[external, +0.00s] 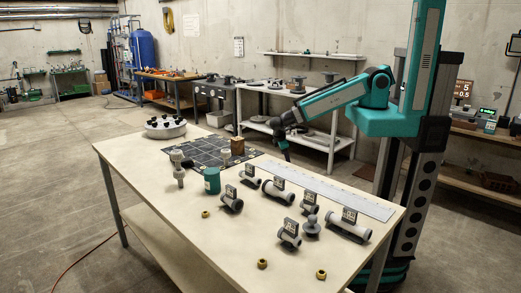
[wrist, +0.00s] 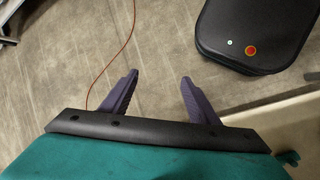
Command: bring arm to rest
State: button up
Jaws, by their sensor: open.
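My arm reaches left from its tall column in the external view, and my gripper (external: 285,152) hangs at its end, pointing down near the back side of the workbench (external: 135,160). In the wrist view my gripper (wrist: 160,77) shows two dark purple fingers spread apart. Nothing is between them. The exact height of the gripper over the bench is hard to tell.
On the bench stand several grey pipe pieces with tags (external: 289,232), a green cylinder (external: 212,181), a brown block (external: 238,146), a dark grid mat (external: 190,152) and a round grey holder (external: 165,128). A shelf bench (external: 250,98) stands behind. A red cable (wrist: 118,60) crosses the floor.

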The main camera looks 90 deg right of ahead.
jog(key=s+a+f+m+g+y+b, duration=0.1)
jog(key=s+a+f+b, duration=0.4)
jog(key=f, duration=0.7)
jog(key=s+a+f+m+g+y+b, duration=0.1)
jog(key=s+a+f+y+b, duration=0.3)
jog(key=s+a+f, duration=0.5)
notch_tip(320, 180, down, 3)
jog(key=s+b, duration=0.1)
jog(key=s, duration=0.1)
jog(key=shift+s+a+m+g+b, duration=0.15)
jog(key=shift+s+m+g+b, duration=0.15)
jog(key=shift+s+m+g, duration=0.1)
